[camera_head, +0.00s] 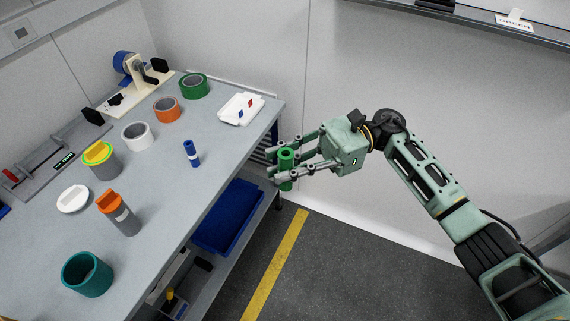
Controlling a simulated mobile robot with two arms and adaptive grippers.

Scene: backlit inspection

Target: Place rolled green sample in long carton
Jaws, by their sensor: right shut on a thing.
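The rolled green sample (287,160) is a small upright green cylinder. My right gripper (280,166) is shut on it, with fingers on both sides covering its middle. It is held off the right edge of the workbench, apart from the bench top, with the floor and wall behind. I cannot make out a long carton for certain in this view. My left gripper is not in view.
The workbench (165,205) holds tape rolls, a small blue roll (191,153), a white tray (241,109), an orange-topped cylinder (117,213) and a teal cup (87,274). A blue bin (228,216) sits below. The bench's right middle is clear.

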